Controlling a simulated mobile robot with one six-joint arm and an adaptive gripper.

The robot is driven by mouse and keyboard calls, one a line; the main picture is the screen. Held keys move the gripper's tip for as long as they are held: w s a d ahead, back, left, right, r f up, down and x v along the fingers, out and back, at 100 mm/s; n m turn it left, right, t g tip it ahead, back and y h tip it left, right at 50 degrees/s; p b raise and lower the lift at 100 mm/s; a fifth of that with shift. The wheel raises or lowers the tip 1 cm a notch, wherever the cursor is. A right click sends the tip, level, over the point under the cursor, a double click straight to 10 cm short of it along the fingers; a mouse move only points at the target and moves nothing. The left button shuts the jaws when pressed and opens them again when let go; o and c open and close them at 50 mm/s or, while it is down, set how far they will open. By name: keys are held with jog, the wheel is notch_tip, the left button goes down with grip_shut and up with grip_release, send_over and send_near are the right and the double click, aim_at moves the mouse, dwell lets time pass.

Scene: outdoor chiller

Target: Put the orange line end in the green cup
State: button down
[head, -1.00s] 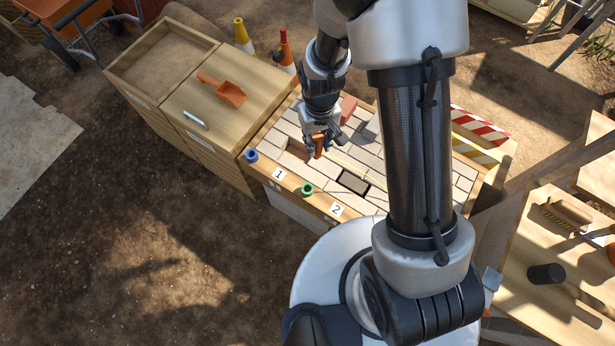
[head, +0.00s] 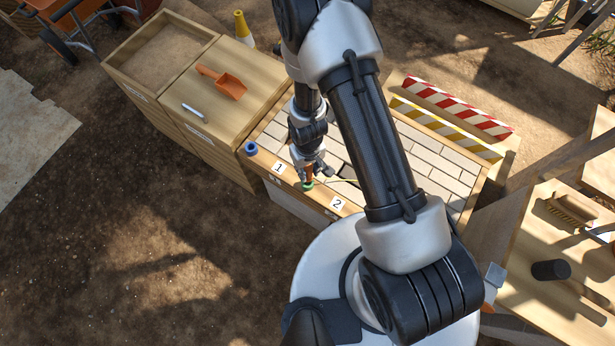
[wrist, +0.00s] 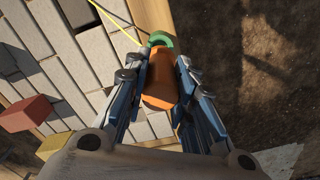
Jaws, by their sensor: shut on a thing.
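My gripper (head: 308,174) is shut on the orange line end (wrist: 161,82), which shows between the fingers in the wrist view (wrist: 163,95). A yellow line runs from its far side. The green cup (head: 307,185) sits on the wooden front edge of the paved table, between the labels 1 and 2. In the wrist view the green cup (wrist: 159,39) shows just beyond the orange end. The orange end is at or just above the cup. I cannot tell whether it is inside.
A blue cup (head: 251,148) stands on the same edge to the left. The paved top (head: 437,150) has a dark recess, and a red brick (wrist: 29,113) and a yellow block lie on it. An orange scoop (head: 222,82) lies on the wooden cabinet. Striped barriers (head: 445,118) stand behind.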

jog(key=shift+f+b, duration=1.85)
jog(key=shift+f, duration=0.45)
jog(key=shift+f, duration=0.25)
jog(key=c, duration=1.3)
grip_release()
jog(key=shift+r, duration=0.1)
jog(key=shift+c, duration=0.2)
